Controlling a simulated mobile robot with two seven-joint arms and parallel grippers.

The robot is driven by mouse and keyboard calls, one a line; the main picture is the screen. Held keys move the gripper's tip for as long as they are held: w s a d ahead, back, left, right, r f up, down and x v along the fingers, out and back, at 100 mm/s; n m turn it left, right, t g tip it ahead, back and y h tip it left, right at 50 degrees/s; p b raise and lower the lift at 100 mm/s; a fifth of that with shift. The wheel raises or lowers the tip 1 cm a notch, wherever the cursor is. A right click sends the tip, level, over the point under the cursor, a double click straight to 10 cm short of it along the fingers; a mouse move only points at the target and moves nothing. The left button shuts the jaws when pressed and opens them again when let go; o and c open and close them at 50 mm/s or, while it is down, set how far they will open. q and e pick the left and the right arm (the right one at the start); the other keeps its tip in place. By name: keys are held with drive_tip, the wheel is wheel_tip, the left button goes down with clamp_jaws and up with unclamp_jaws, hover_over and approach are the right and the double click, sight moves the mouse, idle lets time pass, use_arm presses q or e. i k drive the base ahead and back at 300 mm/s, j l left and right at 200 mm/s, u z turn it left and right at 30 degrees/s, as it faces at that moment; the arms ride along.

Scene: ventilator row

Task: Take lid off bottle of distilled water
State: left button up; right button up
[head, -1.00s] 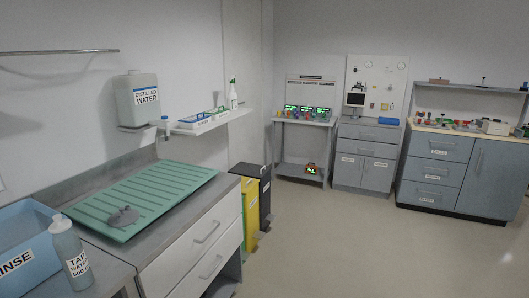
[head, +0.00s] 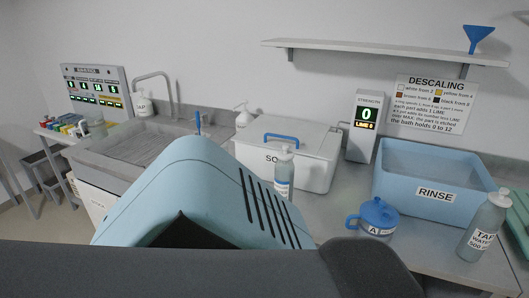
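The distilled water bottle is out of view now. A grey bottle labelled TAP WATER (head: 484,226) stands at the right edge of the counter, beside the blue RINSE basin (head: 437,194). A smaller bottle (head: 284,172) with a grey top stands upright in front of the white box; its label is partly hidden and I cannot read it. Neither of my grippers shows. Large shapes close to the camera block the lower middle of the view.
A white box (head: 312,157) with a blue handle, a blue-lidded pot (head: 377,218) and a STRENGTH display (head: 365,126) stand on the counter. A sink (head: 140,150) is at left. A wall shelf (head: 380,50) holds a blue funnel (head: 478,39).

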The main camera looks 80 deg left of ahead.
sight(284, 154)
drive_tip(key=u, duration=0.45)
drive_tip(key=l+u, duration=0.1)
drive_tip(key=u, duration=0.4)
drive_tip(key=k+u, duration=0.1)
drive_tip(key=u, duration=1.3)
drive_tip(key=k, duration=0.05)
